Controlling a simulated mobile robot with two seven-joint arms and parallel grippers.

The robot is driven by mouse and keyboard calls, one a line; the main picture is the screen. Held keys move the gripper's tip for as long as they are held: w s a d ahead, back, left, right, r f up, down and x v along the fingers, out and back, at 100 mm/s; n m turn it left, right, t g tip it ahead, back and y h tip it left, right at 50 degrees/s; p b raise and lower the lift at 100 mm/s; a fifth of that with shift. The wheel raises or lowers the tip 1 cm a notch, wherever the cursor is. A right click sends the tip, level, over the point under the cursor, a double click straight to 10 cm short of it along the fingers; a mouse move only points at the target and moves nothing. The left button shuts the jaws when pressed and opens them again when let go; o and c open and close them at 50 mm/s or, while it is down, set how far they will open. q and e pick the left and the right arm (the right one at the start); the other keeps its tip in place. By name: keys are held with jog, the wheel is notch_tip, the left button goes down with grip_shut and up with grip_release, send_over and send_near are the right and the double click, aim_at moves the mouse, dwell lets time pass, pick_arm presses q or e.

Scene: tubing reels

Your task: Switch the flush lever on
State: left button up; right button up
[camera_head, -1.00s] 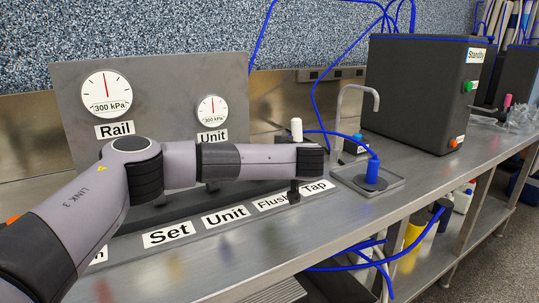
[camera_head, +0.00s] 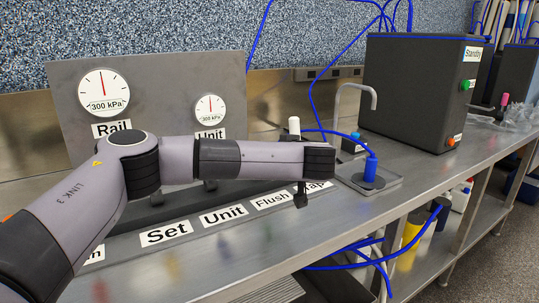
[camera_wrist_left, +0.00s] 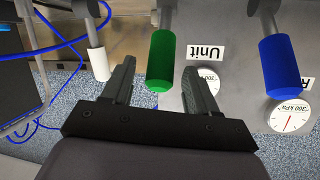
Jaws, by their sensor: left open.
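The green lever handle (camera_wrist_left: 160,62) shows in the left wrist view, and my left gripper (camera_wrist_left: 158,70) is open with a finger on either side of it. I cannot tell whether either finger touches it. In the head view my left arm hides this lever and most of the gripper. The "Flush" label (camera_head: 272,202) is on the bench below the wrist. A green reflection lies on the bench near that label. My right gripper does not show.
A white handle (camera_wrist_left: 98,63) and a blue handle (camera_wrist_left: 285,66) stand either side of the green one. Two gauges, Rail (camera_head: 103,94) and Unit (camera_head: 210,109), are on the grey panel (camera_head: 150,70).

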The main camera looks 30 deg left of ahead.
pick_arm(q)
jog(key=shift+v, duration=1.55)
jog(key=shift+s+f, duration=0.1)
